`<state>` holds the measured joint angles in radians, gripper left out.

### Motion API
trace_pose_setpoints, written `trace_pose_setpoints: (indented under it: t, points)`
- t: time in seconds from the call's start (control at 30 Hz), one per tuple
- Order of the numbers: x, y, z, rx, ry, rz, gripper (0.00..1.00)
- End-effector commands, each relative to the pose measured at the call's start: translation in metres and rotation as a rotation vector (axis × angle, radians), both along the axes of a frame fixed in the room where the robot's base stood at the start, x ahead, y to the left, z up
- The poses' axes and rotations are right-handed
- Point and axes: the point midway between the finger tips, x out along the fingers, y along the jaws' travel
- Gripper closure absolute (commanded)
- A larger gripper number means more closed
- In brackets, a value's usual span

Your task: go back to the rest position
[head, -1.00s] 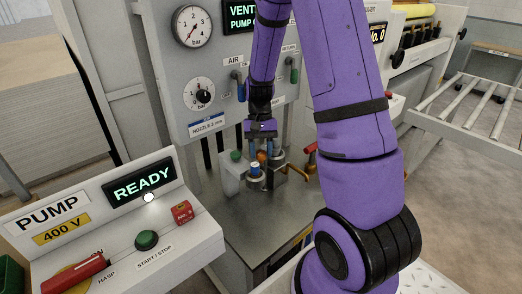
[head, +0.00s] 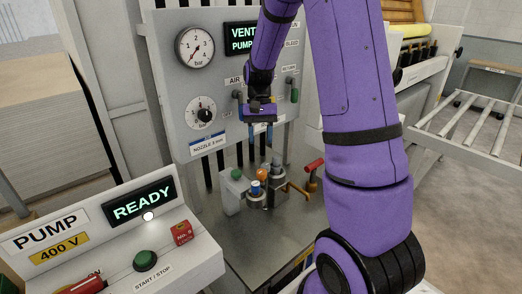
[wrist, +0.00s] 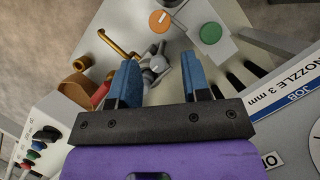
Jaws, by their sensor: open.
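My gripper (head: 262,128) is on the purple arm and hangs in front of the grey gauge panel (head: 172,75). Its blue fingers also show in the wrist view (wrist: 160,85), apart, with nothing held between them. Below it, clear of the fingers, a cluster of fittings stands on the metal bench (head: 245,235). Among them are a blue-topped fitting (head: 255,187), an orange knob (head: 261,173) and a green button (head: 237,174). The upper right part of the panel is partly hidden behind my arm.
The pump box (head: 95,240), lit READY, stands at the lower left with a green button (head: 145,261). A red-handled valve (head: 314,166) is right of the fittings. A roller conveyor (head: 470,130) is at the right. Floor shows beyond my arm.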

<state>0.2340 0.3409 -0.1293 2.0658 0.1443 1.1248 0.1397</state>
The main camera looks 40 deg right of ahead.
Motion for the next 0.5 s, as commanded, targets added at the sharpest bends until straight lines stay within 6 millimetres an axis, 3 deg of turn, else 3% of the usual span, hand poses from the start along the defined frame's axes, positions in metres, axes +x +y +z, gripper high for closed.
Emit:
trace_pose_setpoints:
  t: [0.5]
  points:
    - [0.0026,-0.0021,0.0086,0.000,0.000,0.000,0.57]
